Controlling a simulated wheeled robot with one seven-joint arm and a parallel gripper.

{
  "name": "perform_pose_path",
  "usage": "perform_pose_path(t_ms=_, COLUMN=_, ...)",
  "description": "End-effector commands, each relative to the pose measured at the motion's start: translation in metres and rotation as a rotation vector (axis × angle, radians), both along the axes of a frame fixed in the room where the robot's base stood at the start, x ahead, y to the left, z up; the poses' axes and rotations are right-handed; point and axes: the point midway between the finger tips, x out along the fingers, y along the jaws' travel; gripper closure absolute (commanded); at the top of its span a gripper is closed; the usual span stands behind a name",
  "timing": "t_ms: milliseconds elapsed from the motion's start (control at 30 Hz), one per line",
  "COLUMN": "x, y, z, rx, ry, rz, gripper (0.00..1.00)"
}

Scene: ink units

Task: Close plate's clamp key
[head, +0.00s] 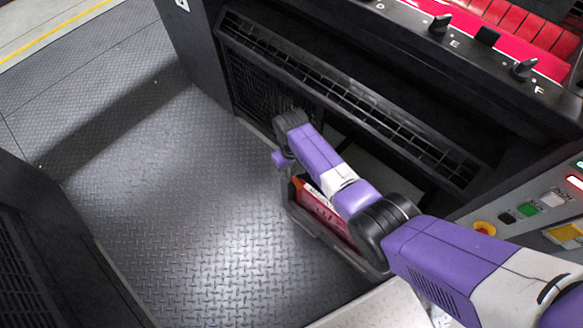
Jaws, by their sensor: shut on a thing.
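My purple and white arm reaches from the lower right of the head view up and left toward the dark front of the ink unit (345,85). Its farthest visible part is a black joint with a small purple piece beside it, low in front of the unit's grille. My gripper does not show; the arm hides it or it lies out of sight. I cannot make out the plate or its clamp key. Black knobs stand on the unit's top ledge, one by the letter E (440,23) and one by the letter F (523,69).
A red thing (325,213) in a dark frame sits low under the arm, partly covered. Red ink trays (520,22) lie at the upper right. A panel with coloured buttons (526,210) is at the right. The tread-plate floor (170,220) is clear at left.

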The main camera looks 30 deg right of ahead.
Motion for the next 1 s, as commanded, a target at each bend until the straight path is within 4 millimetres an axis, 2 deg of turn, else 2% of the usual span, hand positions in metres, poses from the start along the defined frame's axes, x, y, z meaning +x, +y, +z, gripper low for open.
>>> perform_pose_path(t_ms=400, x=-0.0008, y=-0.0001, z=-0.0003, rx=0.0, ry=0.002, rz=0.252, gripper=1.0)
perform_pose_path(t_ms=1000, x=-0.0006, y=0.0, z=-0.0007, rx=0.0, ry=0.001, rz=0.318, gripper=1.0)
